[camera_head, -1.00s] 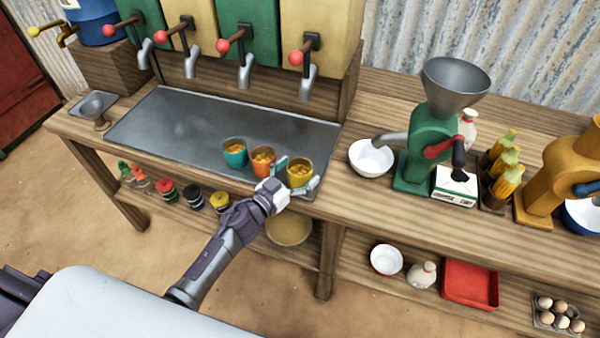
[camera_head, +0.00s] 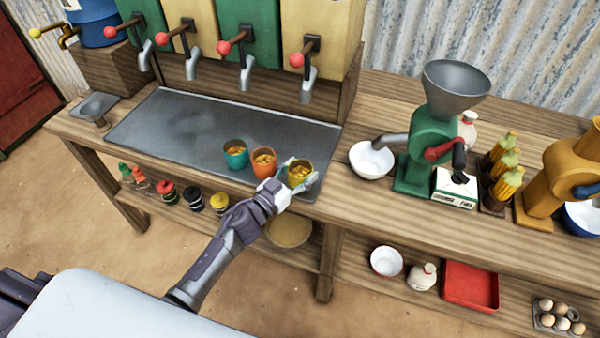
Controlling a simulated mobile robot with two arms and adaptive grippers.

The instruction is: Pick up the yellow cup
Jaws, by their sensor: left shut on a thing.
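The yellow cup (camera_head: 299,179), filled with yellow-orange pieces, stands at the right front of the grey metal tray (camera_head: 180,128) on the counter. My left gripper (camera_head: 298,187) is shut on the yellow cup from the front. Its fingers hide part of the cup's side. I cannot tell whether the cup's base is clear of the tray. My right gripper is out of view.
An orange cup (camera_head: 264,164) stands close at the left of the yellow cup, and a teal cup (camera_head: 236,155) stands beyond it. Taps with red knobs hang over the tray's back. A white bowl (camera_head: 371,160) and green grinder (camera_head: 428,145) stand to the right.

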